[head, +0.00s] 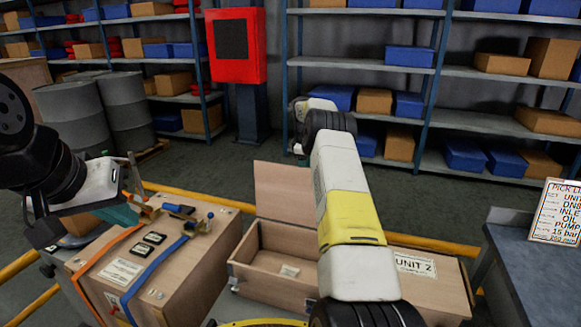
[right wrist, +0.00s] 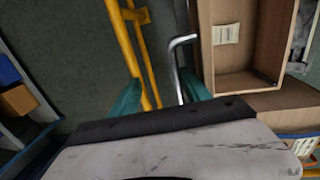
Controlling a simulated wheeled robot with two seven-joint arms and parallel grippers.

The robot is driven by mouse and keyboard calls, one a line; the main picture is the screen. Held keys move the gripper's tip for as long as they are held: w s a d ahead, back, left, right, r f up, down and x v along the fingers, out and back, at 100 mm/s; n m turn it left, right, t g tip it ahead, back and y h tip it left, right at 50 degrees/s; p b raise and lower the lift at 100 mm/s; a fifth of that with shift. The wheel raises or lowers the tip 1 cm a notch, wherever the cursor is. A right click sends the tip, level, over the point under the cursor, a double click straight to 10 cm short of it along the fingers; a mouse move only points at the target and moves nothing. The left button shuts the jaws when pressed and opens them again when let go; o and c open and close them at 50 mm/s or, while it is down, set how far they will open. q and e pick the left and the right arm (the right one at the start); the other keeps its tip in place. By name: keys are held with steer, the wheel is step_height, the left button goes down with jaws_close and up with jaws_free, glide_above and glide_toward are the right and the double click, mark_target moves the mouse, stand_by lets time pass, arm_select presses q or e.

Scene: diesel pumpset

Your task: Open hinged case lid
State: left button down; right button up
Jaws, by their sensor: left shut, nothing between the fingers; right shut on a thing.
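An open wooden case (head: 268,284) stands in the middle of the head view, with a pale label inside. Its plain wooden lid (head: 284,190) stands raised at the back edge. My right arm hides the case's right part. The case also shows from above in the right wrist view (right wrist: 274,82).
The strapped wooden case (head: 150,262) carries tools and blue and orange straps. A UNIT 2 box (head: 440,285) stands right of the open case. Yellow rails (head: 435,243) run behind. A grey bench (head: 520,265) is at the right. Shelves and a red cabinet (head: 236,70) stand farther back.

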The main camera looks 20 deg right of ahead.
step_height(320, 180, up, 8)
steer(key=shift+s+a, duration=0.15)
steer(key=shift+s, duration=0.15)
steer(key=shift+a, duration=0.1)
steer(key=s+a+r+m+t, duration=0.1)
steer(key=s+a+r+m, duration=0.15)
steer(key=s+r, duration=0.4)
steer(key=s+a+r+m+t+y, duration=0.1)
steer(key=s+a+r, duration=0.35)
steer(key=r, duration=0.25)
steer(key=s+a+r+m+t, duration=0.1)
steer(key=s+a+r, duration=0.2)
steer(key=s+r, duration=0.4)
steer(key=s+a+r+m+y, duration=0.1)
steer(key=s+a+m, duration=0.3)
steer(key=s, duration=1.1)
steer(key=s+a+f+m+t, duration=0.1)
steer(key=s+a+f, duration=0.1)
steer(key=s, duration=0.5)
steer(key=s+a+f+m+y, duration=0.1)
steer(key=s+f, duration=0.3)
steer(key=s, duration=0.4)
steer(key=shift+a+t, duration=0.4)
steer(key=shift+a, duration=0.35)
